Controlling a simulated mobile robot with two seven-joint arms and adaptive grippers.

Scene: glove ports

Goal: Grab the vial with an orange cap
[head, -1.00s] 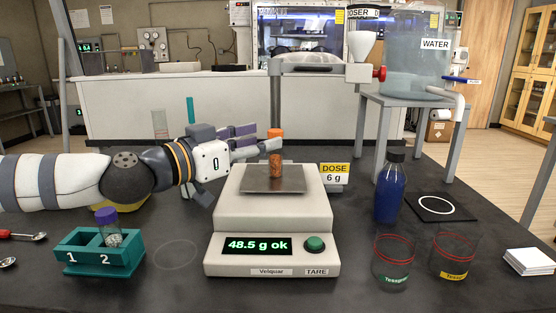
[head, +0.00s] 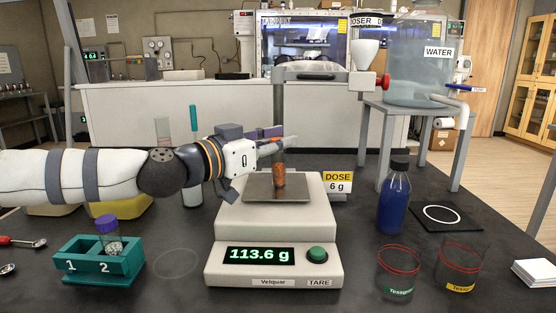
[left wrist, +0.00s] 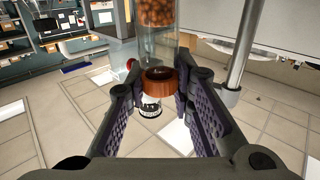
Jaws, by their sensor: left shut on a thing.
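The vial with an orange cap (head: 279,176) stands upright on the scale's metal pan (head: 262,190), with orange-brown contents low in it. My left gripper (head: 280,147) reaches in from the left and is shut on the vial near its top; its fingers hide the cap in the head view. In the left wrist view the orange cap (left wrist: 163,80) sits between the two fingers of the left gripper (left wrist: 161,90), with the clear glass and orange beads beyond it. The scale (head: 275,235) reads 113.6 g. My right gripper is not in view.
A teal rack (head: 125,268) at front left holds a purple-capped vial (head: 109,234) in slot 2. A dosing stand (head: 320,76) rises behind the pan. A blue bottle (head: 393,200) and two glass beakers (head: 398,268) stand right of the scale.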

